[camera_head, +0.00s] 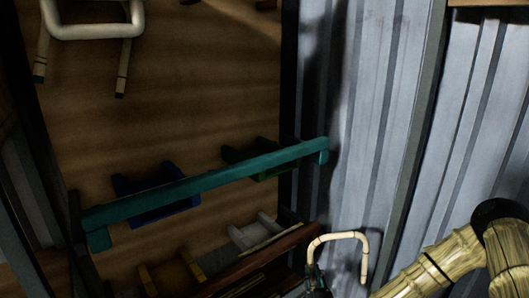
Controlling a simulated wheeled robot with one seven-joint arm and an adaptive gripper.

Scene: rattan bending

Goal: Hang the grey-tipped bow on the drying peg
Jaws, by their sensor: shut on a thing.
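A pale, U-shaped rattan bow (340,236) shows at the bottom, right of centre, with its bend toward the top and its legs down. The right leg hangs free in front of the corrugated wall. The left leg runs down into a small dark part at the bottom edge, which I take to be my gripper (317,283), shut on the bow. The fingers are mostly cut off by the frame. A grey tip cannot be made out on the bow. I cannot pick out the drying peg for certain.
A teal rail (205,185) crosses the middle, with a blue cradle (157,193) and a green cradle (262,160) beside it. Grey (252,233) and yellow-brown (172,277) cradles lie below. Another pale bow (95,32) with dark tips is at top left. Corrugated wall (375,120) fills the right.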

